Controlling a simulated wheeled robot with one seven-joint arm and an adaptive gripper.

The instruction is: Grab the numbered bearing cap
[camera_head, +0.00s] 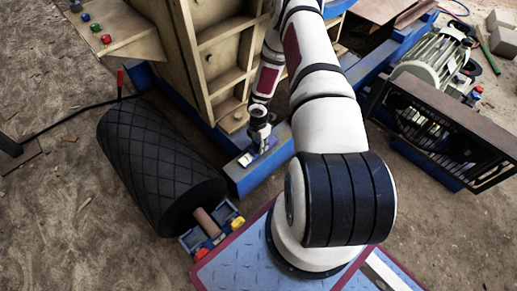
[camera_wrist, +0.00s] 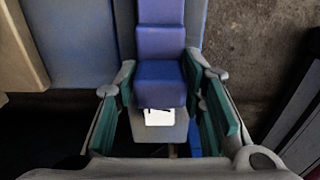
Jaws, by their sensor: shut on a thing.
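The numbered bearing cap (camera_wrist: 160,75) is a blue-violet stepped block in the middle of the wrist view. A white label with dark marks shows at its near end, but I cannot read the number. My gripper (camera_wrist: 160,88) is shut on the cap, with a green-padded finger against each side. In the head view my gripper (camera_head: 259,137) points down over the blue frame beam (camera_head: 250,178). The cap shows there only as a small blue-violet patch (camera_head: 262,151) under the fingers. I cannot tell whether it touches the beam.
A black diamond-patterned roller (camera_head: 155,165) lies left of the beam. The tan ribbed crusher body (camera_head: 215,60) rises behind my gripper. A motor (camera_head: 433,62) and a dark grille (camera_head: 430,130) stand at the right. Bare dirt ground (camera_head: 60,225) is open at the lower left.

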